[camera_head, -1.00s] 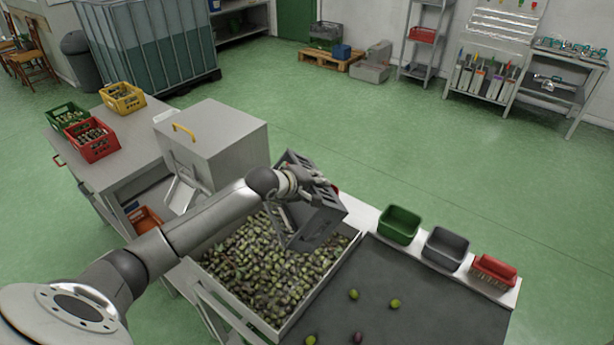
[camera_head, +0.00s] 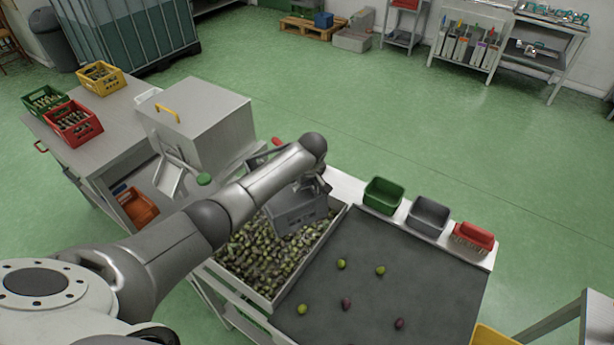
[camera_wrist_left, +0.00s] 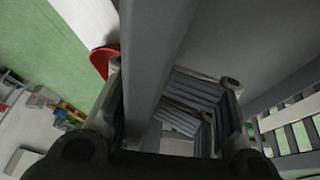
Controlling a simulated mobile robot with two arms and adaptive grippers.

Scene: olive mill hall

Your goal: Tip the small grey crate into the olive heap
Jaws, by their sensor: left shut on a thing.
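The small grey crate (camera_head: 297,210) is over the back part of the olive heap (camera_head: 262,258), which lies in a shallow bin beside the dark sorting surface. My left gripper (camera_head: 319,184) is shut on a wall of the crate; my forearm crosses in front and hides part of the crate. I cannot tell whether any olives are inside it. In the left wrist view a grey crate wall (camera_wrist_left: 158,50) runs between the fingers, with slatted grey sides to the right. My right gripper is out of view.
Loose olives lie on that dark surface (camera_head: 370,290). A grey hopper box (camera_head: 205,115) and a bench with bottle crates stand left.

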